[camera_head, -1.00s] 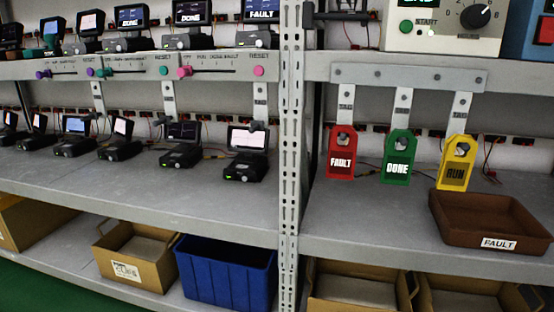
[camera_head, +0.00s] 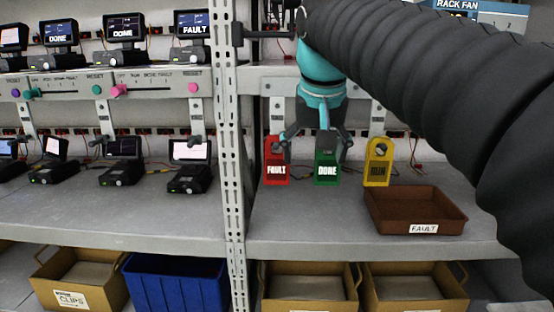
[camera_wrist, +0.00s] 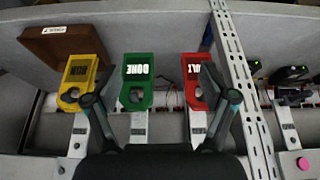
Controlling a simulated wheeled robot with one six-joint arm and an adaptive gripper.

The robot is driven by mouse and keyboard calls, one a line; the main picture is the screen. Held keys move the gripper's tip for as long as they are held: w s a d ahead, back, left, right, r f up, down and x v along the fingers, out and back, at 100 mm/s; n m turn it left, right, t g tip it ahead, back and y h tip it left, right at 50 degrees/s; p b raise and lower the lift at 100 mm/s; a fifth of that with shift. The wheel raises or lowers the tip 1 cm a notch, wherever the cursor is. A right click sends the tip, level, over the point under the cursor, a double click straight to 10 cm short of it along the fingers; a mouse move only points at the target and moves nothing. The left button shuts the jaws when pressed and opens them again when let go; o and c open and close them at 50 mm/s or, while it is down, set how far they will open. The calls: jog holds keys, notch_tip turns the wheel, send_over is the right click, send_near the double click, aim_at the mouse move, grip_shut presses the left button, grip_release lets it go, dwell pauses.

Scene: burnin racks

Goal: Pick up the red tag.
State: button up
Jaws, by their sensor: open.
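The red tag (camera_head: 276,180), marked FAULT, hangs upright at the left of a row of three tags above the shelf. In the wrist view the red tag (camera_wrist: 193,68) is at the right and appears upside down. My gripper (camera_head: 315,146) is open and empty in front of the row. Its left finger in the head view is by the red tag's top, the other at the green tag's right side. In the wrist view the fingers of my gripper (camera_wrist: 157,74) spread around the green tag, and one overlaps the red tag's edge. Contact cannot be told.
The green DONE tag (camera_head: 327,181) hangs beside the red one, then the yellow tag (camera_head: 377,176). A brown FAULT tray (camera_head: 415,213) sits on the shelf at right. A metal rack post (camera_head: 228,150) stands close left of the red tag.

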send_near(276, 162)
jog(key=v, duration=0.3)
jog(key=b+x, duration=0.1)
jog(key=x, duration=0.7)
jog(key=shift+w+d+f+b, duration=0.1)
jog(key=shift+d+f+b, duration=0.1)
jog(key=shift+b, duration=0.15)
jog(key=shift+b+x, duration=0.65)
jog(key=shift+x, duration=2)
jog(key=shift+a, duration=0.15)
jog(key=c, duration=1)
